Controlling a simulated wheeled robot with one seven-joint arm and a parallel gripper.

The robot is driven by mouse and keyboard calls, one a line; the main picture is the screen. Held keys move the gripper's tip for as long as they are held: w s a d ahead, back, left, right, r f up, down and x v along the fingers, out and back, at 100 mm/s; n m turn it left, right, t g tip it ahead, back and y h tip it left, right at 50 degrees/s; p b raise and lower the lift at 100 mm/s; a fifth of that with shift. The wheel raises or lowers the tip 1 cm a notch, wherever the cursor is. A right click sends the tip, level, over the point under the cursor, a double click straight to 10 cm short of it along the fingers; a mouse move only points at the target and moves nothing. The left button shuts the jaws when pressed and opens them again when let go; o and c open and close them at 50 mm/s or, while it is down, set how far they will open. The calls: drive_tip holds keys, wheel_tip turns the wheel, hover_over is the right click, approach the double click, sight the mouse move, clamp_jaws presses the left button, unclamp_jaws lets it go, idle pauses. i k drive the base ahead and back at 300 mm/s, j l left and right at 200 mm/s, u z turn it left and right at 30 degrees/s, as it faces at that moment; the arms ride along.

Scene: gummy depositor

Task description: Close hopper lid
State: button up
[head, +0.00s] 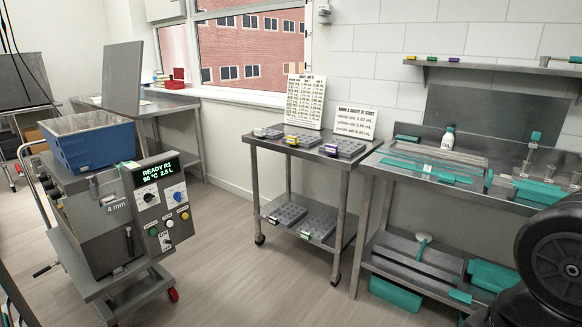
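The depositor (110,215) stands on a wheeled cart at the left. Its hopper has a blue-walled top (98,147) with a pale grey inner rim. A flat grey panel (122,78), which looks like the hopper lid, stands upright at the hopper's back right, so the hopper top is uncovered. The lid's lower edge and any hinge are hidden behind the hopper. The front display (158,175) reads "READY R1, 90 °C, 2.5 L". My gripper is not in view; only a dark part of my arm shows at the lower right, far from the lid.
A small steel cart (300,150) with grey moulds and sign boards stands in the middle. A steel bench (390,166) with teal items is at the right. A side table (172,104) stands behind the depositor. The floor (240,265) between is clear.

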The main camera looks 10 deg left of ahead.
sight(127, 57)
drive_tip(key=i+j+u, duration=0.1)
drive_tip(key=i+u, duration=0.15)
drive_tip(key=i, duration=0.3)
drive_tip(key=i+u, duration=0.3)
drive_tip(key=i, duration=0.3)
drive_tip(key=i+l+u, duration=0.1)
drive_tip(key=i+u, duration=0.15)
drive_tip(key=i, duration=0.3)
drive_tip(key=i+l+u, duration=0.25)
drive_tip(key=i, duration=0.3)
drive_tip(key=i+j+u, duration=0.1)
drive_tip(key=i+u, duration=0.15)
drive_tip(key=i, duration=0.55)
drive_tip(key=i+u, duration=0.25)
drive_tip(key=i, duration=0.6)
